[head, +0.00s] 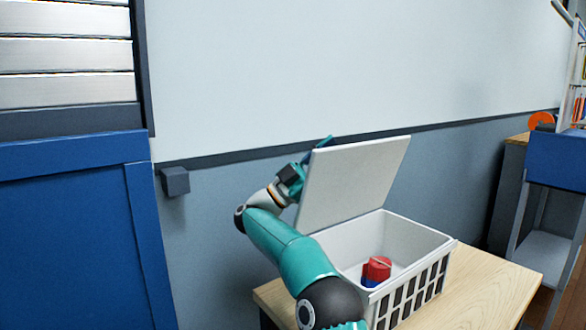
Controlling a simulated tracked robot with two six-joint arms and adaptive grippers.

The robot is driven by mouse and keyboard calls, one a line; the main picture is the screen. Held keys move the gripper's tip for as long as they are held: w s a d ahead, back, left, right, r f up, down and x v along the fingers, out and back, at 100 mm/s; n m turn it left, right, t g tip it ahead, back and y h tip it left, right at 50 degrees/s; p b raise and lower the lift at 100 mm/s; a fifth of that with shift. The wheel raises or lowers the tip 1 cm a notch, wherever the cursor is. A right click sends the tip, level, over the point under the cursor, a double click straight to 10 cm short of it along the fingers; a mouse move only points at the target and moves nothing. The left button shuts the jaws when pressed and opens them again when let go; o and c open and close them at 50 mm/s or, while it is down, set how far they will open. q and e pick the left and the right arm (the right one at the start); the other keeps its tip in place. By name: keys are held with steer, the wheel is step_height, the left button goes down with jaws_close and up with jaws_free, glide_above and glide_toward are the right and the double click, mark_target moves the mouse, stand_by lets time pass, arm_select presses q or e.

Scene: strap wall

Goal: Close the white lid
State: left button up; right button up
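The white lid (355,180) stands raised, leaning back slightly, at the rear left side of a white basket (440,262) with slotted sides. The basket sits on a wooden table. My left arm comes up from the bottom of the head view and bends to the lid's left edge. My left gripper (312,160) is at the upper left edge of the lid, partly hidden behind it. A teal fingertip shows just above the lid's top left corner. I cannot tell whether the gripper is open or touching the lid. My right gripper is not in view.
A red and blue object (376,270) lies inside the basket. The wooden table (490,292) has bare room right of the basket. A blue cabinet (75,230) stands at the left, a small grey block (175,181) on the wall, and a shelf cart (555,160) at the right.

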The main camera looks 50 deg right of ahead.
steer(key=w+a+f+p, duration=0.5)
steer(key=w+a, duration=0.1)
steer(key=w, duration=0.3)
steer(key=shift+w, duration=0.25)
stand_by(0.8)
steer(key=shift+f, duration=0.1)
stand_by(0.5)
